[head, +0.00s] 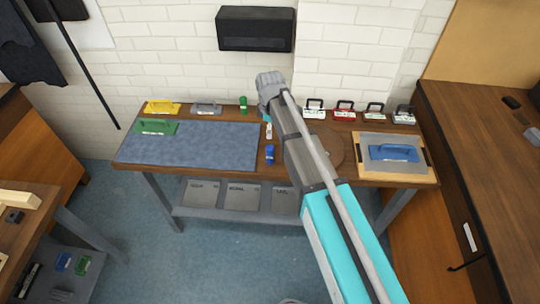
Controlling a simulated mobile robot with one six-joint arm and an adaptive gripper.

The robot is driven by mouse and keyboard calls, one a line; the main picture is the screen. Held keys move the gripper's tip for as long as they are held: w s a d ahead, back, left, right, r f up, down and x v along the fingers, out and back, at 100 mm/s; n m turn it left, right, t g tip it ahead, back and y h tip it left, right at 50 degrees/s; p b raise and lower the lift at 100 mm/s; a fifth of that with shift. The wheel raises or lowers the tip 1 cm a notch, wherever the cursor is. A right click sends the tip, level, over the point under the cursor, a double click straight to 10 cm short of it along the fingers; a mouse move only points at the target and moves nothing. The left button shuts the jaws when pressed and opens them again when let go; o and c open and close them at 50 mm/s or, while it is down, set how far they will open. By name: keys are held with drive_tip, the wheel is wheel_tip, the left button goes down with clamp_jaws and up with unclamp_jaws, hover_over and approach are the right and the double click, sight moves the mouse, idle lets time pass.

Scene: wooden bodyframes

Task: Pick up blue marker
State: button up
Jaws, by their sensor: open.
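A small upright blue object (270,154), which looks like the blue marker, stands on the wooden table (225,175) just right of the blue-grey mat. It is too small for me to make out details. My arm reaches up the picture from the lower right. Its grey end, with my gripper (270,86), shows above and behind the blue object in the picture, apart from it. The fingers are hard to make out, and nothing shows held in them.
A small white item (268,130) and a green upright object (243,104) stand nearby. A round brown board (332,148) is partly hidden by my arm. The blue-grey mat (200,152) bears a green tool (156,127). A tray (372,174) holds a blue tool (393,153).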

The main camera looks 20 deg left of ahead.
sight(270, 153)
drive_tip(key=shift+f+b, duration=3.95)
drive_tip(key=shift+f, duration=0.15)
drive_tip(key=shift+s+f+b, duration=0.15)
drive_tip(key=shift+f+b, duration=2.45)
clamp_jaws()
